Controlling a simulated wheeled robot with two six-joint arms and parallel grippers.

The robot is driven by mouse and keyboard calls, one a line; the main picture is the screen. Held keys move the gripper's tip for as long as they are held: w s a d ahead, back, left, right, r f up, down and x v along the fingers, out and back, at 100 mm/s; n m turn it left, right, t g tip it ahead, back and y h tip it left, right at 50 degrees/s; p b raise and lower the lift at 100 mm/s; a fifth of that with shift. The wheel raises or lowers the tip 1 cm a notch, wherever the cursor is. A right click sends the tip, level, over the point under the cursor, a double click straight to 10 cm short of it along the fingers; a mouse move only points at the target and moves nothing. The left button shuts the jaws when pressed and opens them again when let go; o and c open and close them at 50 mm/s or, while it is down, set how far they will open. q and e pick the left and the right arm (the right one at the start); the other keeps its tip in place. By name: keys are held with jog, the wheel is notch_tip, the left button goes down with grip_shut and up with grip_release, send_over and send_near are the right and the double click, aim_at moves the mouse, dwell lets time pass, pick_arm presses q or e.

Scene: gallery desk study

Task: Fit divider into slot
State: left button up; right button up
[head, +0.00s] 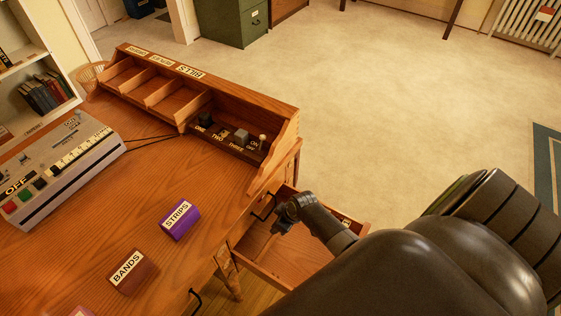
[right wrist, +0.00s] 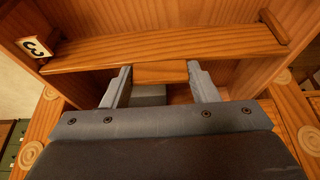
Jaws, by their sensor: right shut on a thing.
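The divider (right wrist: 200,43) is a long wooden board across the upper part of the right wrist view. My right gripper (right wrist: 160,78) is shut on a wooden part of it, with one grey finger on each side. The divider lies inside the open drawer (head: 270,262) at the desk's right side. A white label "3" (right wrist: 35,46) is on the drawer's wall near its left end, and a small wooden block (right wrist: 275,27) is near its right end. I cannot tell whether its ends sit in a slot. In the head view my right gripper (head: 281,222) reaches into the drawer. My left gripper is out of view.
A compartmented wooden rack (head: 215,120) runs along the back edge. Open floor lies beyond the drawer.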

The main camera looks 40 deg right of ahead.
jog(key=shift+f+b, duration=0.7)
jog(key=shift+f, duration=0.2)
jog(key=o, duration=1.5)
jog(key=shift+c, duration=0.2)
jog(key=shift+r, duration=0.1)
jog(key=p+v, duration=0.2)
jog(key=v, duration=1.5)
jog(key=shift+s, duration=0.1)
